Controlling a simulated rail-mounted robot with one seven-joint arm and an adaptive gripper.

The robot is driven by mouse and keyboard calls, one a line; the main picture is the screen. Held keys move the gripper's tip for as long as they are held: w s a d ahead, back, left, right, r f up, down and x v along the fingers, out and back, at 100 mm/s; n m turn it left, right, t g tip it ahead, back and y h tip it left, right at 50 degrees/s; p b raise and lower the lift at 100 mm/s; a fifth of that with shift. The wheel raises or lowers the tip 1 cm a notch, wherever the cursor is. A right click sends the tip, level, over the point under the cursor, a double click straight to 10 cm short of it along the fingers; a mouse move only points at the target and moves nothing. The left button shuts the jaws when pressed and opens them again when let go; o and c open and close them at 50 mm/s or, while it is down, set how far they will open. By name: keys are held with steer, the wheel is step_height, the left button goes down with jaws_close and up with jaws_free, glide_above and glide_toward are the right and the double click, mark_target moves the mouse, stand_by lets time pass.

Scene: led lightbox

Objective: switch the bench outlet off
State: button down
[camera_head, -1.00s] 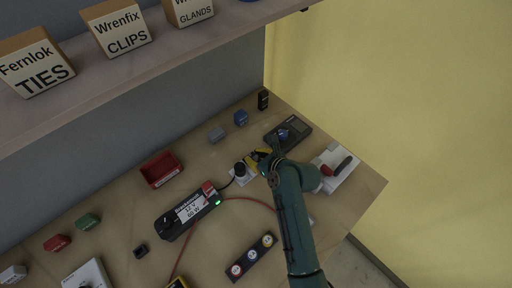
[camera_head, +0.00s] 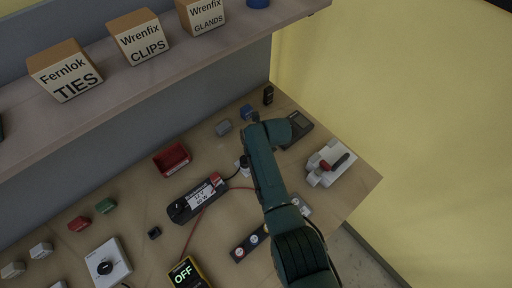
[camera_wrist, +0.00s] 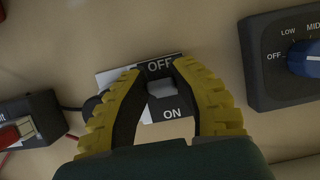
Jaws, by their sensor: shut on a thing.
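The bench outlet (camera_wrist: 107,78) shows in the wrist view as a black and white plate marked OFF at the top and ON at the bottom. Its grey switch lever (camera_wrist: 162,89) lies between the two yellow and black fingers of my gripper (camera_wrist: 158,70), which is shut on it. The lever sits nearer the OFF marking.
A dark box with a blue knob (camera_wrist: 306,58) stands close right of my gripper. A red tray (camera_head: 172,160), a white knob box (camera_head: 108,265) and a yellow meter reading OFF (camera_head: 186,274) stand on the bench. A shelf (camera_head: 150,72) overhangs the back.

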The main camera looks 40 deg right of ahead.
steer(key=shift+s+f, duration=0.1)
steer(key=shift+f, duration=0.1)
steer(key=c, duration=1.1)
jaws_free()
steer(key=shift+r, duration=0.1)
steer(key=shift+r, duration=0.15)
steer(key=v, duration=1.1)
steer(key=shift+s+r, duration=0.1)
steer(key=shift+r, duration=0.25)
